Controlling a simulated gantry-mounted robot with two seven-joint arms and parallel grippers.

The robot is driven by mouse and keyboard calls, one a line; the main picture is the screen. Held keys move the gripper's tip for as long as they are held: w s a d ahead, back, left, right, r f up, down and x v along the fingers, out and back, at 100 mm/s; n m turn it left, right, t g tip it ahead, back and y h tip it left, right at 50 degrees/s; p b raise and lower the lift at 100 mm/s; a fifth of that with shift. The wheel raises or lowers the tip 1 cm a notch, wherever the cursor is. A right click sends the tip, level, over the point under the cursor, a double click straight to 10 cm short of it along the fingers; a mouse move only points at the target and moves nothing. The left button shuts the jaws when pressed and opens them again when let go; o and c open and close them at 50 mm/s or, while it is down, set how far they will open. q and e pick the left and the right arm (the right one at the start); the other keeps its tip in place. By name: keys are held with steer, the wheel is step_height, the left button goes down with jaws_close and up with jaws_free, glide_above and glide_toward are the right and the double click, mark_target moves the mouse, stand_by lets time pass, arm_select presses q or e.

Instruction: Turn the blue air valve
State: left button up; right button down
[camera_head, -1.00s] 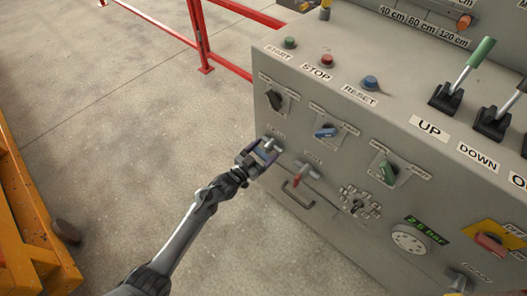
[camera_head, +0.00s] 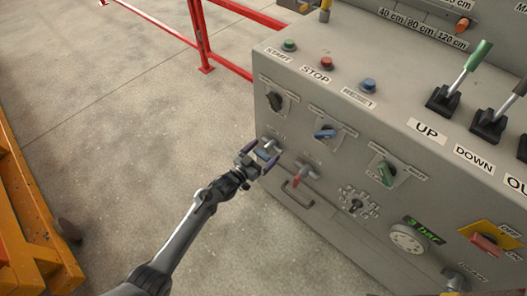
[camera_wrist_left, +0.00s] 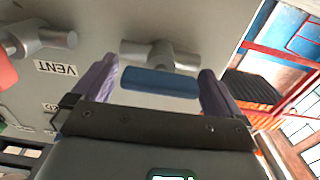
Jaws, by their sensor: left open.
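The blue air valve is on the left part of the grey panel front. Its blue handle (camera_head: 266,153) lies between the fingers of my left gripper (camera_head: 260,159). The left wrist view shows the blue handle (camera_wrist_left: 160,82) crosswise between the two purple-grey fingers of the open gripper (camera_wrist_left: 155,88), with a gap at each end. A metal pipe fitting (camera_wrist_left: 160,50) sits behind the handle. My right gripper is not in view.
A blue-knobbed switch (camera_head: 325,132) and a black knob (camera_head: 275,101) are above. The pressure display (camera_head: 424,230) reads 3 bar. Open concrete floor lies left of the panel.

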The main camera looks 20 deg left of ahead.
arm_select(q)
steer(key=p+v, duration=0.4)
steer(key=v, duration=0.6)
steer(key=shift+s, duration=0.2)
